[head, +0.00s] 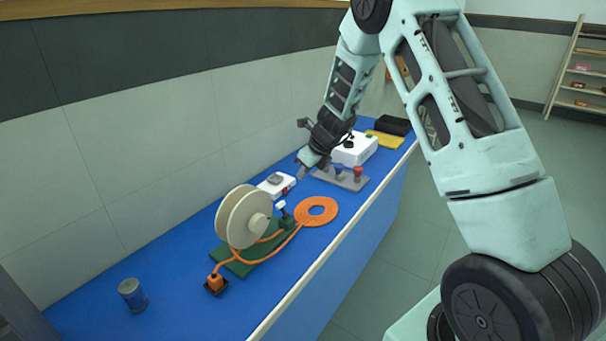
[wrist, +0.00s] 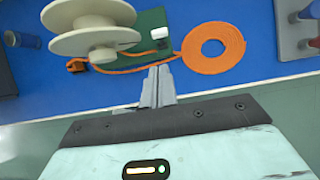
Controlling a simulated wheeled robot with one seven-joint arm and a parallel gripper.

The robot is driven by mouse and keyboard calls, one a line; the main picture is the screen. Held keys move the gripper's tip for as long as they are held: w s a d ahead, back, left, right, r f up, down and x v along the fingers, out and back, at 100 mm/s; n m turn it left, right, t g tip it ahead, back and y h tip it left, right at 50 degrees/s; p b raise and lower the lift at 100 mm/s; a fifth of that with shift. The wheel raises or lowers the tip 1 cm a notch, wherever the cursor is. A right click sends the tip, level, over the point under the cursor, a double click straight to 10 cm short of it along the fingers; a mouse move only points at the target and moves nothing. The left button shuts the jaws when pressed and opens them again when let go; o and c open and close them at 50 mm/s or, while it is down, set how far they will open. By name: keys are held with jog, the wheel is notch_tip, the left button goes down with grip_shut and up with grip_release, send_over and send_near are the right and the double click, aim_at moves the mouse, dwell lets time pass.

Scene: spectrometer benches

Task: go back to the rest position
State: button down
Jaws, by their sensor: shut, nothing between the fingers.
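My gripper (head: 301,168) hangs above the blue bench, over the area between a white box and a grey stand. In the wrist view my gripper (wrist: 158,72) shows its two fingers together with nothing held between them. The fingertips appear apart from both. In the head view the spool (head: 243,217) stands on a green base (head: 240,266), and the orange coil (head: 317,211) lies flat to its right.
The blue bench (head: 190,300) runs along a tiled wall. A blue-grey cup (head: 133,295) stands at its near left. A small white box (head: 276,185), a grey stand with knobs (head: 340,179), a larger white box (head: 354,149) and a yellow pad (head: 385,139) lie farther back. Floor is open at right.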

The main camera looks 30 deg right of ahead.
jog(key=shift+a, duration=0.1)
jog(key=s+a+r+n+g+y+b, duration=0.1)
jog(key=s+a+n+b, duration=0.1)
jog(key=s+a+n, duration=0.55)
jog(key=s+a+r+n+g+y+b, duration=0.1)
jog(key=s+a+r+n, duration=0.3)
jog(key=a, duration=0.6)
jog(key=s+a+f+n+g+b, duration=0.1)
jog(key=s+a+n+g+b, duration=0.1)
jog(key=s+a+n, duration=0.4)
jog(key=s+a+n+h+b, duration=0.1)
jog(key=s+a+n, duration=0.2)
jog(key=s+n, duration=0.7)
jog(key=s+a+f+n+g+h+b, duration=0.1)
jog(key=s+a+n+h+b, duration=0.1)
jog(key=s+n, duration=0.9)
jog(key=shift+s+a+f+n, duration=0.25)
jog(key=shift+s+a+n, duration=0.05)
jog(key=shift+a+n, duration=0.35)
